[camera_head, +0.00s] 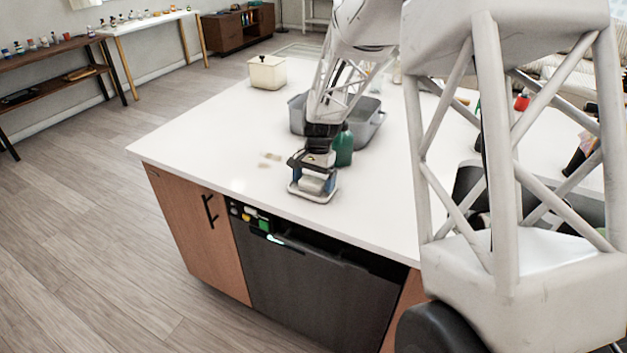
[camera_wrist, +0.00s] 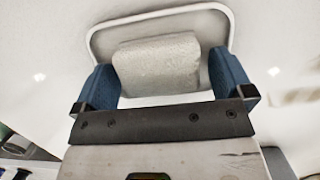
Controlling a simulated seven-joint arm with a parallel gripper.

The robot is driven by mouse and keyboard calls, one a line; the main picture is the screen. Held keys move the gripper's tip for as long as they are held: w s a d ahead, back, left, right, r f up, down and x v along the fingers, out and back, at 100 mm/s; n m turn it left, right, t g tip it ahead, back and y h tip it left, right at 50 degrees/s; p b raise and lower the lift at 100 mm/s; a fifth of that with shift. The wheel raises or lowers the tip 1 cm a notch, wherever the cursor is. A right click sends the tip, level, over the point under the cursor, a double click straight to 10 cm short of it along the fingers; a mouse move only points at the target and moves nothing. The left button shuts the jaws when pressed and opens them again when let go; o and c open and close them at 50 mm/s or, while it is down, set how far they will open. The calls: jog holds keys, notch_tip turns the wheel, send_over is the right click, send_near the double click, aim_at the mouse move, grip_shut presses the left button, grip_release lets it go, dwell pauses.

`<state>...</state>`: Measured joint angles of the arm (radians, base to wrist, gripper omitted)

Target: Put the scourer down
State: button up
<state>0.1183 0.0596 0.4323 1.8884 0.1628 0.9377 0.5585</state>
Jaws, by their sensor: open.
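The scourer, a pale grey block (camera_head: 313,185), rests on a small shallow dish (camera_head: 297,193) with a light rim, near the front edge of the white counter. The wrist view shows the scourer (camera_wrist: 157,62) lying inside the raised rim of the dish (camera_wrist: 234,22). My gripper (camera_head: 316,176) is down over the dish and open. In the wrist view its blue fingers (camera_wrist: 161,65) stand on either side of the scourer. A narrow gap shows at the right finger; whether the left finger touches cannot be told.
A green bottle (camera_head: 343,148) stands just behind my gripper, before a grey basin (camera_head: 372,122). A cream lidded box (camera_head: 267,72) is at the far left of the counter. The counter (camera_head: 215,150) left of my gripper is mostly clear, with faint brownish marks.

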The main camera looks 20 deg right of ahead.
notch_tip(320, 180, up, 12)
jog(key=w+d, duration=0.1)
jog(key=shift+w+d, duration=0.4)
dwell(0.6)
jog(key=s+a+r+n+t, duration=0.1)
jog(key=s+a+r, duration=0.15)
jog(key=s, duration=0.35)
jog(key=s+a+r+n+h, duration=0.1)
jog(key=s+r+n, duration=0.15)
jog(key=s, duration=0.45)
jog(key=s+a+r+n+t, duration=0.1)
jog(key=s+r, duration=0.3)
jog(key=s, duration=0.2)
jog(key=s+a+f+n+t, duration=0.1)
jog(key=s+n, duration=0.3)
jog(key=s, duration=1.5)
jog(key=shift+a+f+t+h, duration=0.3)
jog(key=shift+a+t+h, duration=0.1)
jog(key=shift+a+t, duration=0.25)
jog(key=c, duration=0.8)
